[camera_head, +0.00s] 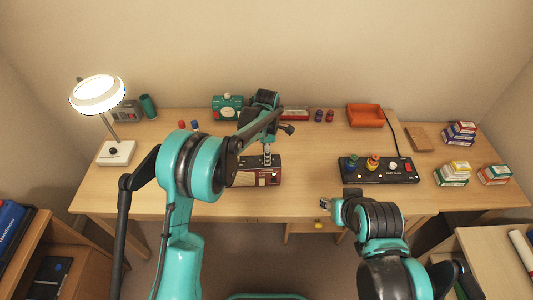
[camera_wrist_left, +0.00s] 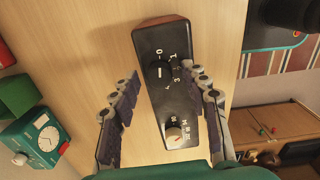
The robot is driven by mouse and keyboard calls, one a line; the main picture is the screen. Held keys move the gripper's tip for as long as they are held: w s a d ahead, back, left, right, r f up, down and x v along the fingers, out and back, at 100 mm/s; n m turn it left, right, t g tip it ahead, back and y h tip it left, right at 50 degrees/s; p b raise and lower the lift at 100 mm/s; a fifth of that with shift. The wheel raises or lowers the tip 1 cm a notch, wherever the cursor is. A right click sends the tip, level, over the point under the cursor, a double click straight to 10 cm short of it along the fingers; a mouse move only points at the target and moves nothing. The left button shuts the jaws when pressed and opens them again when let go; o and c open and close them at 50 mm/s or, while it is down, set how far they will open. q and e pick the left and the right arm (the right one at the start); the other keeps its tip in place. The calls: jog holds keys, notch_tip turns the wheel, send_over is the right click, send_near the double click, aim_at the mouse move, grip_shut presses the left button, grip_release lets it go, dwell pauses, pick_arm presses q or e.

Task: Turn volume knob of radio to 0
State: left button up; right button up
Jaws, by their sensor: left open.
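The radio (camera_head: 262,177) stands on the desk below my left arm, with a dark top and a reddish front. In the left wrist view, its black top panel (camera_wrist_left: 165,102) carries a black knob (camera_wrist_left: 159,70) with white marks around it, including a 0. My left gripper (camera_head: 267,158) points down over the radio. In the left wrist view its fingers (camera_wrist_left: 160,82) are spread on either side of the panel, with nothing between them held. My right gripper (camera_head: 327,204) is small and dark near the desk's front edge.
A black switch box (camera_head: 378,171) with coloured knobs stands right of the radio. A green device (camera_head: 227,107) and an orange tray (camera_head: 365,115) stand behind. A lit lamp (camera_head: 117,153) is at left, small boxes (camera_head: 452,173) at right. Bare desk surrounds the radio.

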pick_arm(q)
notch_tip(320, 180, up, 12)
dwell(0.5)
jog(key=shift+a, duration=0.1)
jog(key=s+a+r+m+t, duration=0.2)
jog(key=s+a+r+m, duration=0.25)
jog(key=s+a, duration=0.2)
jog(key=s+a+r+m+t, duration=0.25)
jog(key=s+a+m, duration=0.25)
jog(key=s, duration=0.3)
jog(key=s+a+f+m+t, duration=0.1)
jog(key=s+a+f+m, duration=0.1)
jog(key=s, duration=0.5)
jog(key=s+a+f+m+t+b, duration=0.1)
jog(key=s+a+f+m, duration=0.2)
jog(key=s+m, duration=0.3)
jog(key=shift+s+a+f+m+t, duration=0.35)
jog(key=shift+s+a+m, duration=0.1)
jog(key=shift+m, duration=0.3)
